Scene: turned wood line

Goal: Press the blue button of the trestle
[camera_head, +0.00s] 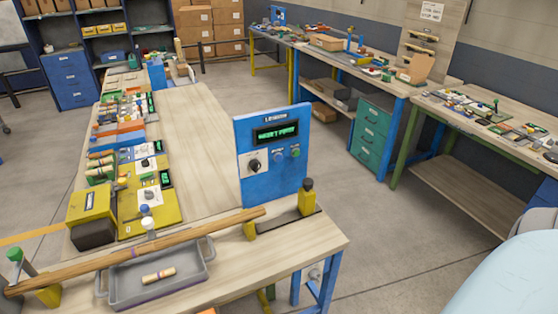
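A blue upright control panel (272,185) stands on the near wooden bench. It has a lit display with green text (277,133), a black knob (255,165), a small blue button (278,157) and a green button (295,152). A long wooden rod (190,231) lies across yellow supports (249,230) in front of the panel. I cannot tell from the picture which piece is called the trestle. Another blue-topped button (145,210) sits by a yellow unit at the left. Neither of my grippers shows in the view.
A grey tray (200,271) with a small wooden piece (158,275) sits under the rod. Yellow (92,205) and other coloured units line the bench's left side. Other benches stand behind and at the right (505,150). Open floor (370,220) lies right of the near bench.

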